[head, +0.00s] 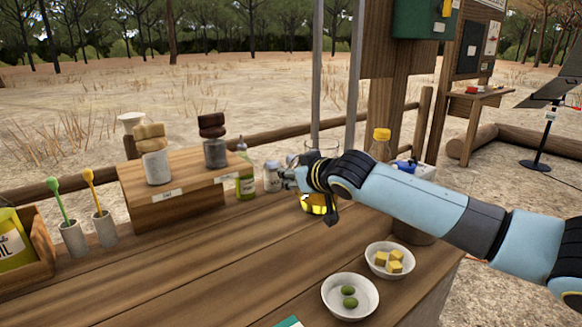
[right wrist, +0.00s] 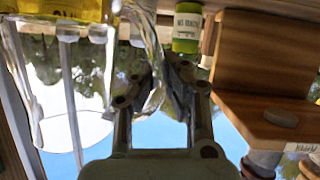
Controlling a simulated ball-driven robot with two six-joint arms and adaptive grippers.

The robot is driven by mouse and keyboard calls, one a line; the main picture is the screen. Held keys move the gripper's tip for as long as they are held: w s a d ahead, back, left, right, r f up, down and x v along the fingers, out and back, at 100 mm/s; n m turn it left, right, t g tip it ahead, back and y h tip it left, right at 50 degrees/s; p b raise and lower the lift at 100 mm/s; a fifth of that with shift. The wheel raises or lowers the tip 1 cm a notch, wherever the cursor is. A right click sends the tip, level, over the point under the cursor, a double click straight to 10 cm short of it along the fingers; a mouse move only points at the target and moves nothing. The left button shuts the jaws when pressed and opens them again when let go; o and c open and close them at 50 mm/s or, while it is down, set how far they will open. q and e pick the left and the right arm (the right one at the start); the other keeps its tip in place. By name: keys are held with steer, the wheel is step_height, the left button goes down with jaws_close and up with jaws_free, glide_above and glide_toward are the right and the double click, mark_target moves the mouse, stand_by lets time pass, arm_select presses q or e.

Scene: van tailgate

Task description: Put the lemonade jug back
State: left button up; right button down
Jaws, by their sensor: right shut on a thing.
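The lemonade jug (head: 319,204) is clear glass with yellow liquid low in it, on the far side of the wooden counter. My right gripper (head: 291,178) reaches across in front of it and hides much of its middle. In the right wrist view the jug's yellow liquid (right wrist: 60,10) shows at the top left. There its clear curved handle (right wrist: 155,55) runs down to the fingers of my right gripper (right wrist: 168,85), which are shut on it. The jug looks about upright; I cannot tell whether its base touches the counter. My left gripper is not in view.
A wooden riser (head: 180,207) with jars stands left of the jug. A green bottle (head: 245,184) and a shaker (head: 271,177) stand between them. Bowls of olives (head: 350,313) and yellow cubes (head: 373,262) sit at the front right. A yellow-capped bottle (head: 381,146) stands behind my arm. The counter's middle is clear.

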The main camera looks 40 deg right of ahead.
steer(key=shift+r, duration=0.15)
steer(key=c, duration=1.8)
jaws_free()
steer(key=o, duration=0.3)
steer(key=shift+s, duration=0.1)
steer(key=p+v, duration=0.2)
steer(key=v, duration=1)
steer(key=shift+p, duration=0.35)
